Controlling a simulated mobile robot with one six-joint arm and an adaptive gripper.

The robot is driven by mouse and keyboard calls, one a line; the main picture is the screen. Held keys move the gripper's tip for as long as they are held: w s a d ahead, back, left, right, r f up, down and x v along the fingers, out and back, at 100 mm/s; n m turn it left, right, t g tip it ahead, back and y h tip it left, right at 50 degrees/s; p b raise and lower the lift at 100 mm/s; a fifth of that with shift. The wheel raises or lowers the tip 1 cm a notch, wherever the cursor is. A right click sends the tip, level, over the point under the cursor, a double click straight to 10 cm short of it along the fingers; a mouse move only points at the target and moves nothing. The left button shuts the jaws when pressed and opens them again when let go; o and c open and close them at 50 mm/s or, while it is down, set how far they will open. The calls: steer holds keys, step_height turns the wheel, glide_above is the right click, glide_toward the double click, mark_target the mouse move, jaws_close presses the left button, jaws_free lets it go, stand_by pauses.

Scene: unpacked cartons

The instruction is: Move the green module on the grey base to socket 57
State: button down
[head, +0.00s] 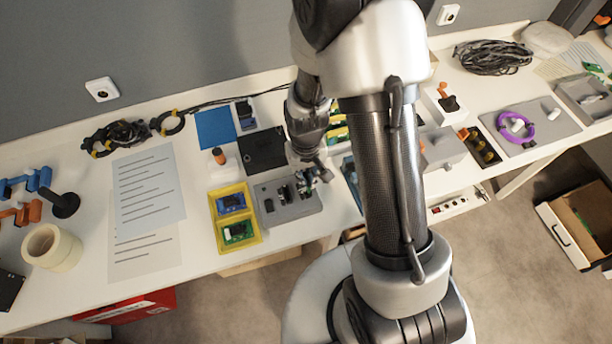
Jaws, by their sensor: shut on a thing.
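The grey base (290,211) lies on the white table, left of my arm, with small dark sockets or parts on its top. My gripper (318,177) is low over the right end of this base, pointing down. It is shut on a small module, mostly hidden by the fingers; its colour is too unclear to tell. A green module (238,232) lies in the front compartment of a yellow tray (259,238), left of the base. A blue module (231,203) lies in the compartment behind it. Socket numbers are too small to read.
A black plate (262,150) and a blue sheet (214,130) lie behind the base. An orange-topped part (218,156) stands behind the tray. Printed papers (148,190) and a tape roll (50,247) lie to the left. My arm hides the table's middle.

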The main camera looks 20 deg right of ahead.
steer(key=shift+f+b, duration=0.6)
steer(key=shift+f, duration=0.1)
stand_by(0.9)
steer(key=c, duration=1.7)
jaws_free()
steer(key=shift+o, duration=0.2)
steer(key=shift+r, duration=0.15)
step_height(320, 180, up, 12)
